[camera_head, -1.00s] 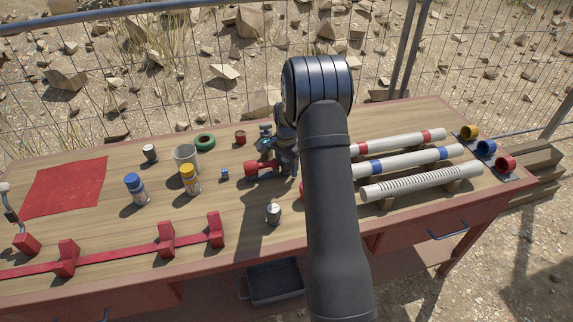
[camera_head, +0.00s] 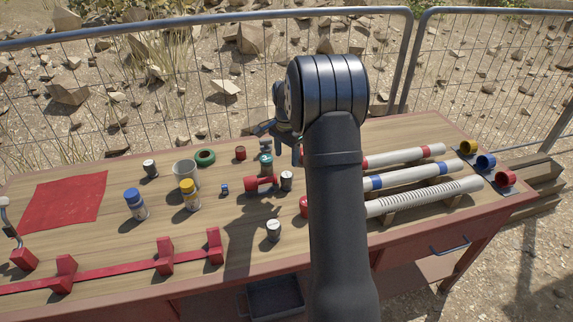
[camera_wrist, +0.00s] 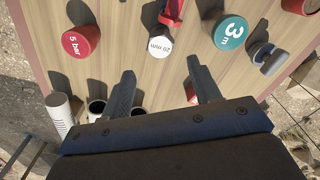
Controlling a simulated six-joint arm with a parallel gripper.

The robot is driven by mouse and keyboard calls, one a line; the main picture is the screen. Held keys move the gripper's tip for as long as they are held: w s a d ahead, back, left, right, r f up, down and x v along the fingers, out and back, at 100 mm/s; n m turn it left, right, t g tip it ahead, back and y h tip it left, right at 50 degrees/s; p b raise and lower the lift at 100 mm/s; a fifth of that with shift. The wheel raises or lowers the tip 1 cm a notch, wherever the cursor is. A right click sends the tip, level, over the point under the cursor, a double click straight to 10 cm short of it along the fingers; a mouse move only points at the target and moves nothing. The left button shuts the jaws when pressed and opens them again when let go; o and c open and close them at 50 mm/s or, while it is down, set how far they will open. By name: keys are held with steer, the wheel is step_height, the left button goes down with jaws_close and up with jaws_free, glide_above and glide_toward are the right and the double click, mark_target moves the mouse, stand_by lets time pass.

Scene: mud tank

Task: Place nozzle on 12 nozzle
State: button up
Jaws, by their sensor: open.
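My gripper (camera_head: 280,142) is raised over the bench at the back, partly behind my arm. In the wrist view it (camera_wrist: 161,72) is open and empty, its fingertips apart. A white-topped nozzle marked "20 mm" (camera_wrist: 160,42) lies just beyond the fingertips, beside or against a red fitting (camera_wrist: 172,10). In the head view a grey nozzle (camera_head: 286,182) stands at the right end of the red fitting (camera_head: 262,184); I cannot tell whether they touch. Other grey nozzles stand at the front (camera_head: 273,232) and back left (camera_head: 150,168); their labels are unreadable. I see no "12" marking.
A teal "3 m" cap (camera_wrist: 230,32) and a red "5 bar" cap (camera_wrist: 80,41) flank the 20 mm top. White pipes (camera_head: 420,170) lie at right. Cups, bottles, a red cloth (camera_head: 65,200) and a red rack (camera_head: 120,255) are at left.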

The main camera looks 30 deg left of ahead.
steer(key=shift+r, duration=0.35)
steer(key=shift+c, duration=1.1)
steer(key=shift+f, duration=0.1)
steer(key=shift+w+d+f, duration=0.1)
steer(key=shift+d+f, duration=0.1)
steer(key=shift+d, duration=0.1)
steer(key=d+f+n+t+y, duration=0.1)
steer(key=d+f+n+t, duration=0.1)
steer(key=d+f+t, duration=0.1)
steer(key=n+t+y, duration=0.6)
steer(key=n+y, duration=0.2)
steer(key=n, duration=0.2)
glide_toward(288, 178)
steer(key=x, duration=1)
steer(key=shift+w+a, duration=0.1)
steer(key=shift+a, duration=0.05)
